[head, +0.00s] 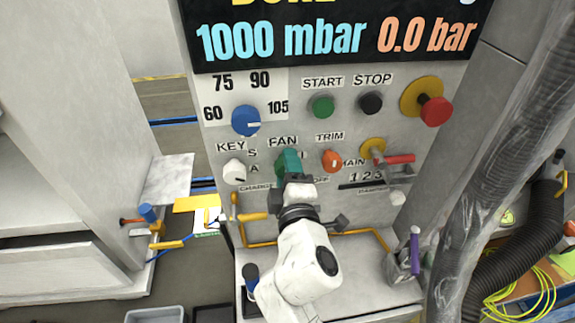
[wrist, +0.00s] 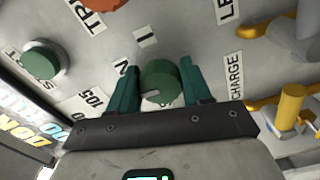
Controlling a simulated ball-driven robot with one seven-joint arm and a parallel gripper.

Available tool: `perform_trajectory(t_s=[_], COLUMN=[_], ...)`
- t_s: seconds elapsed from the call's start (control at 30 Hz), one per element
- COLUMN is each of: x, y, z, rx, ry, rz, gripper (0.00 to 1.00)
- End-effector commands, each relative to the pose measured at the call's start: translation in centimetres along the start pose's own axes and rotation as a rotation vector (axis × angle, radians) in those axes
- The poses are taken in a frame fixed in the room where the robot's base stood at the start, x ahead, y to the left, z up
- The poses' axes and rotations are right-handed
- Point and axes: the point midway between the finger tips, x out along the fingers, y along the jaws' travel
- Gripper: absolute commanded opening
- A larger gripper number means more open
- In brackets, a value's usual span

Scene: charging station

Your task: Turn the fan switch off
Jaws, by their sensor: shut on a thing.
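The fan switch (wrist: 161,80) is a round green knob with a white mark on its face. In the wrist view it sits between the two dark green fingers of my gripper (wrist: 160,73), which is shut on it. The mark points toward the lower left of that view. A label "I" (wrist: 146,38) stands just above the knob. In the head view my gripper (head: 288,163) is against the panel under the label "FAN" (head: 283,141), and its fingers largely hide the switch.
Close by are the white KEY knob (head: 234,171), the orange TRIM knob (head: 332,160), the blue dial (head: 245,120) and the green START button (head: 321,106). A red-handled lever (head: 398,159) is to the right. Yellow pipes (head: 262,242) run below.

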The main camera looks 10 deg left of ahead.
Motion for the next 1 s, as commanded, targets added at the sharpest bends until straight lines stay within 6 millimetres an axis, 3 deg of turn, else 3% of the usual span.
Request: perform_trajectory(t_s=[0.67, 0.7, 0.9, 1.0], x=[-0.03, -0.04, -0.02, -0.02], y=[-0.17, -0.17, -0.1, -0.06], z=[-0.05, -0.05, -0.04, -0.03], rx=[-0.06, -0.06, -0.06, -0.059], ry=[0.001, 0.001, 0.001, 0.0], rz=[-0.003, -0.003, -0.002, -0.001], gripper=[0.18, 0.51, 0.71, 0.71])
